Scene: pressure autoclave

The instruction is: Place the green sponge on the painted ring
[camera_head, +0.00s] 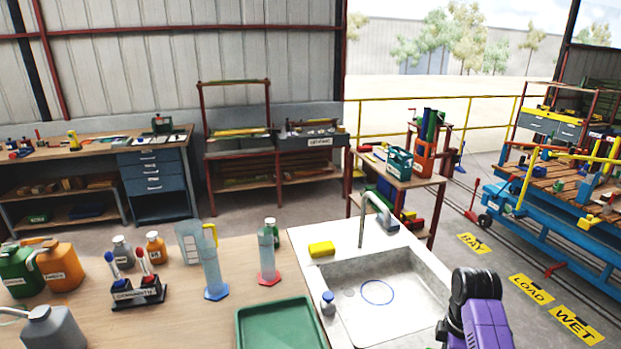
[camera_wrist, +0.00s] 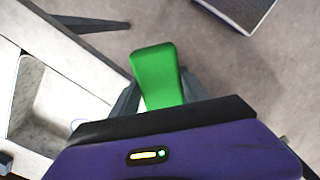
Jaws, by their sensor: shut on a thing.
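The green sponge (camera_wrist: 153,70) is held in my gripper (camera_wrist: 158,92), which is shut on it, in the wrist view. The sponge stands out past the fingertips, with grey floor behind it in that view. The painted ring (camera_head: 377,292) is a thin blue outline on the bottom of the sink in the head view. In the head view my purple arm is at the lower right, by the sink's right edge; the fingers and sponge do not show there.
The sink (camera_head: 410,262) has raised walls around the ring. A tap (camera_head: 364,215) stands at its back edge, with a yellow sponge (camera_head: 321,248) on the rim and a small bottle (camera_head: 328,303) at the left. A green tray (camera_head: 280,325) lies further left.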

